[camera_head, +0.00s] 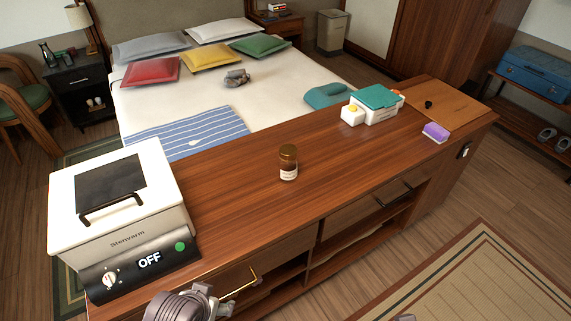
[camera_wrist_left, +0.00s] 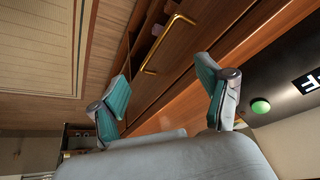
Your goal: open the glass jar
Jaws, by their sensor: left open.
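The glass jar (camera_head: 288,163) is small and brown, with a pale label and a brownish top. It stands upright near the middle of the wooden counter in the head view. Its top looks to be on it. My left gripper (camera_head: 212,302) is at the bottom of the head view, in front of the counter's drawer side and well apart from the jar. In the left wrist view my left gripper (camera_wrist_left: 163,75) is open and empty, its teal-padded fingers spread. The jar does not show there. My right gripper is not clearly visible.
A white warmer (camera_head: 112,205) reading OFF fills the counter's left end. A brass drawer handle (camera_head: 240,283) lies close to my left gripper. A teal-lidded box (camera_head: 376,104) and purple sponge (camera_head: 436,132) are toward the right end. Counter around the jar is clear.

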